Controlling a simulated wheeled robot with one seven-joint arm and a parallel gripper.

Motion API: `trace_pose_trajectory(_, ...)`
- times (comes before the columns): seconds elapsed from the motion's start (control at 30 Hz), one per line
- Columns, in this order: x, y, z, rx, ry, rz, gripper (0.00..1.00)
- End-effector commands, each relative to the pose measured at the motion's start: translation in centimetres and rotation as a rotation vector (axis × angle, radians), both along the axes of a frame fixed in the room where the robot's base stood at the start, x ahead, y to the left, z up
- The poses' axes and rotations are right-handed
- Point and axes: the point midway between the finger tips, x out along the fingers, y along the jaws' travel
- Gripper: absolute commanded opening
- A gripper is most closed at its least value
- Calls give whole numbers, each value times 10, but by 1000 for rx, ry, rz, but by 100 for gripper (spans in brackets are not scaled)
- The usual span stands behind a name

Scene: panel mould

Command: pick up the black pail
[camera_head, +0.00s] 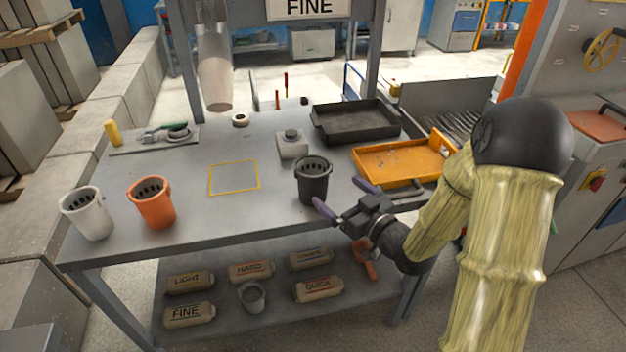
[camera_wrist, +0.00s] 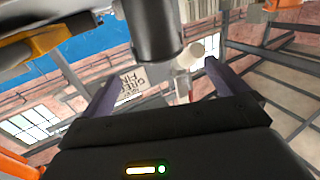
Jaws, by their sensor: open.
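The black pail (camera_head: 313,188) stands upright on the grey workbench (camera_head: 250,215), right of the middle, with a slotted insert in its mouth. My gripper (camera_head: 344,196) is open and empty, just to the right of and in front of the pail. Its two purple fingers point toward the pail, which is not between them in the head view. In the wrist view, a dark cylinder that looks like the pail (camera_wrist: 150,30) is beyond and above the gap between my open fingers (camera_wrist: 161,76). I cannot tell the exact distance.
An orange pail (camera_head: 152,208) and a white pail (camera_head: 90,215) stand at the left. A yellow-outlined square (camera_head: 234,178) on the bench is bare.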

Motion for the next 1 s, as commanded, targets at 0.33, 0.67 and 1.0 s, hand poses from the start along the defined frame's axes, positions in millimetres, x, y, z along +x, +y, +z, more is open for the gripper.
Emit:
trace_pose_trajectory(0.33,45,37,1,1,-1,2,98)
trace_pose_trajectory(0.67,51,41,0,0,1,-1,98)
trace_pose_trajectory(1.0,76,58,5,1,-1,1,98)
